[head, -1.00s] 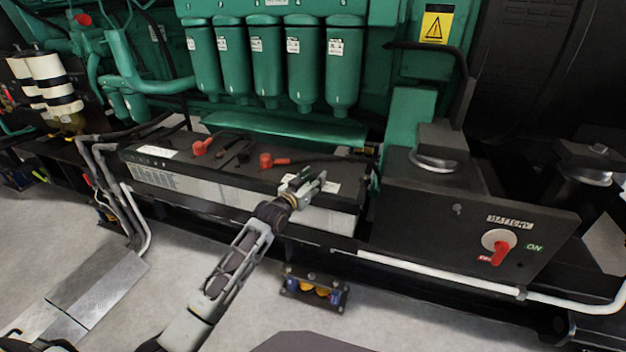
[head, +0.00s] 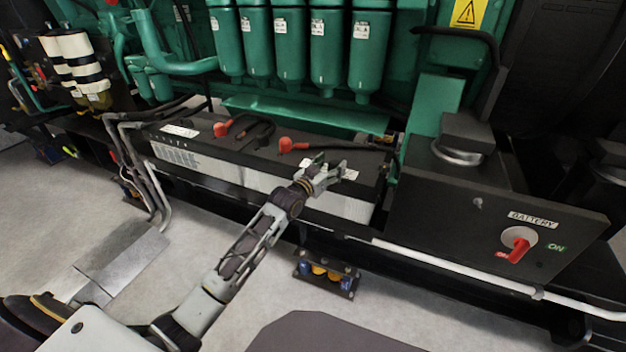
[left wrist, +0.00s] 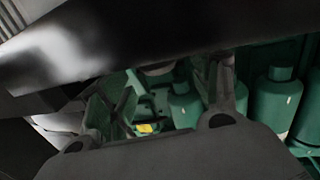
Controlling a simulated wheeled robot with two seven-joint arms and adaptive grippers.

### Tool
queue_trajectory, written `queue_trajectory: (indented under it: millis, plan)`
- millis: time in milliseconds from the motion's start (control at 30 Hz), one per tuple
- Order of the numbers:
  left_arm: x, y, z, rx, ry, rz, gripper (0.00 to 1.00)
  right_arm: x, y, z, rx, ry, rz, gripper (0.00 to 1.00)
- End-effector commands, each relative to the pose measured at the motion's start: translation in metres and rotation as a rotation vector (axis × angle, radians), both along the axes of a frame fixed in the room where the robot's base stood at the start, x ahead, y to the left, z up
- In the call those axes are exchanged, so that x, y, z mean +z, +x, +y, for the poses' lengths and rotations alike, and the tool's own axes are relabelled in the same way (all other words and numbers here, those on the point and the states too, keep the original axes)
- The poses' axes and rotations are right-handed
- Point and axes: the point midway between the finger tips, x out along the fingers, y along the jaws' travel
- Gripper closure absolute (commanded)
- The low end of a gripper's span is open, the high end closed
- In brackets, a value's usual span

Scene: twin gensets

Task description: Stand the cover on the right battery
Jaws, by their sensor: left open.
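The right battery (head: 342,207) stands low in front of the green engine, with a black top and pale front. A red terminal cap (head: 290,145), probably the cover, sits on its top at a cable end; whether it is raised or flat is hard to tell. My left gripper (head: 331,164) is open and empty above the battery's right part, right of the red cap, by a white label. In the left wrist view its fingers (left wrist: 178,98) are spread, with green canisters beyond and no red cap showing. My right gripper is not in view.
Another red cap (head: 222,129) and black cables lie further left on the battery tops. Green canisters (head: 325,52) hang behind. A black switch box with a red handle (head: 519,250) stands to the right, and a white pipe (head: 460,270) runs along the front.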

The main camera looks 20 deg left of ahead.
Motion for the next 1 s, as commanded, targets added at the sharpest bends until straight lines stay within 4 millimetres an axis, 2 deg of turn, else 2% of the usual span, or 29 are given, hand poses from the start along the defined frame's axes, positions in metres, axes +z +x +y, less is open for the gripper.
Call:
queue_trajectory:
  millis: [367,1000]
  plan:
    - [0.002,-0.031,0.008,0.001,0.002,0.001,0.37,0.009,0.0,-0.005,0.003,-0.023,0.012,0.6]
    - [0.005,-0.082,0.019,0.0,0.001,0.001,0.37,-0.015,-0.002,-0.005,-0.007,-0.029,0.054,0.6]
